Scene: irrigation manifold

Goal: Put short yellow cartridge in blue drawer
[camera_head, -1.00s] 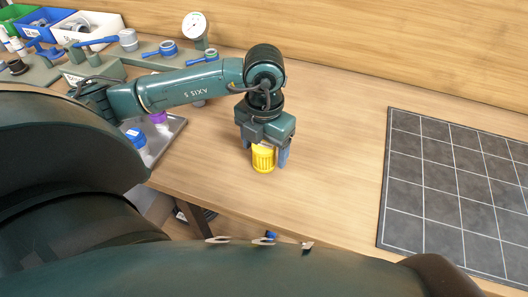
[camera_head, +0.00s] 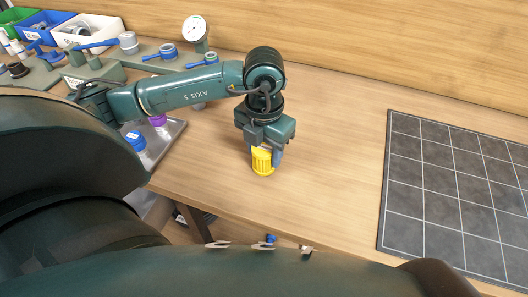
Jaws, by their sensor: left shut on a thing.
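A short yellow cartridge (camera_head: 262,162) with a ribbed side is between the fingers of my left gripper (camera_head: 265,152), near the front of the wooden table. The gripper points down and is shut on the cartridge. I cannot tell whether the cartridge touches the table. No blue drawer can be made out in this view. My right gripper is not in view.
A grey tray (camera_head: 171,141) with a blue-capped cartridge (camera_head: 136,141) and a purple-capped one (camera_head: 157,119) lies left. A dark gridded mat (camera_head: 455,190) lies right. Bins, valves and a gauge (camera_head: 195,28) stand at the back left. The table (camera_head: 330,150) between is clear.

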